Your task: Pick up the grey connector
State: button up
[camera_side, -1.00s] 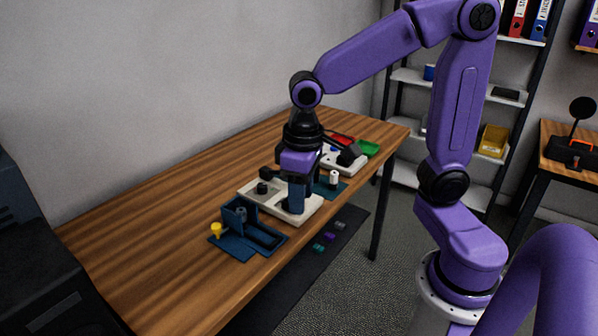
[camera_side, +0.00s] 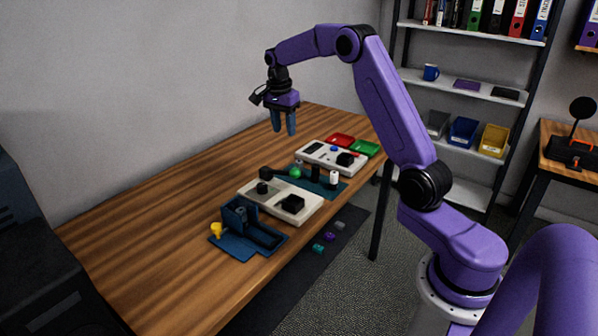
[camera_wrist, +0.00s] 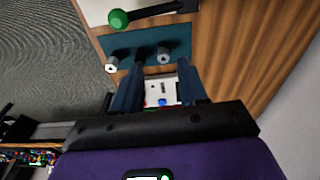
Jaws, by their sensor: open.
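My gripper (camera_side: 283,129) is open and empty, held high above the back half of the wooden table, clear of everything on it. Its two dark blue fingers also show in the wrist view (camera_wrist: 161,83). A small grey block (camera_side: 340,225), perhaps the grey connector, lies on a dark strip beyond the table's front edge. It is far below and to the right of my gripper. A purple block (camera_side: 329,236) and a teal block (camera_side: 318,249) lie beside it. I cannot make out the grey block in the wrist view.
A blue fixture (camera_side: 262,241), a white panel with black knobs (camera_side: 272,211) and a teal pad with upright pieces (camera_side: 326,189) stand along the front. A white panel with a blue button (camera_side: 318,152) and red (camera_side: 340,140) and green (camera_side: 366,149) trays are further right. The table's left is clear.

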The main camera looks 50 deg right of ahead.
jog(key=d+f+m, duration=0.1)
jog(key=d+m, duration=0.2)
jog(key=d, duration=0.2)
send_near(299, 161)
jog(key=f, duration=0.6)
jog(key=shift+s+d+f, duration=0.25)
jog(key=shift+f, duration=0.05)
jog(key=shift+w+d+f, duration=0.1)
jog(key=shift+d+f, duration=0.05)
jog(key=shift+f, duration=1.3)
jog(key=shift+w+d+f, duration=0.1)
jog(key=shift+f, duration=1.35)
grip_shut()
